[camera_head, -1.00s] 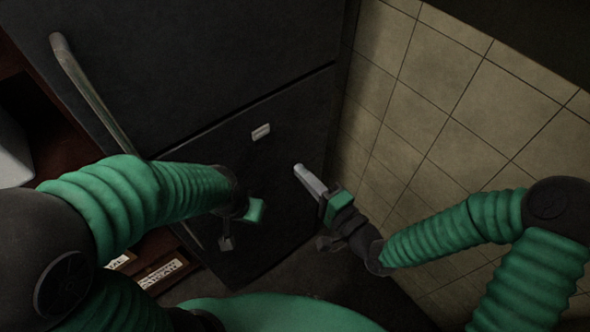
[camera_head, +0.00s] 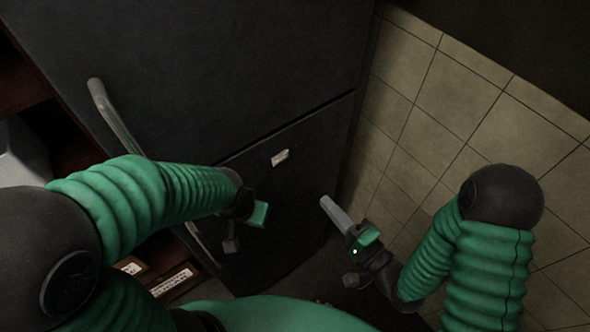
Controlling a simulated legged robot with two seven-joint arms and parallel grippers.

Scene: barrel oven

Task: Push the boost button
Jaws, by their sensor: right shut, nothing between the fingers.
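No boost button can be clearly made out. A small pale plate (camera_head: 280,158) sits on the lower door of a tall dark appliance (camera_head: 250,60); I cannot tell whether it is a badge or a control. My right gripper (camera_head: 325,202) is shut and empty, its pale fingers pointing up and left. It is below and right of the plate, in front of the lower door near its right edge.
A long metal handle (camera_head: 112,118) runs down the appliance's left side. A tiled wall (camera_head: 460,95) stands close on the right. Brown shelving with labelled items (camera_head: 172,280) and a pale grey object (camera_head: 22,155) are at the left.

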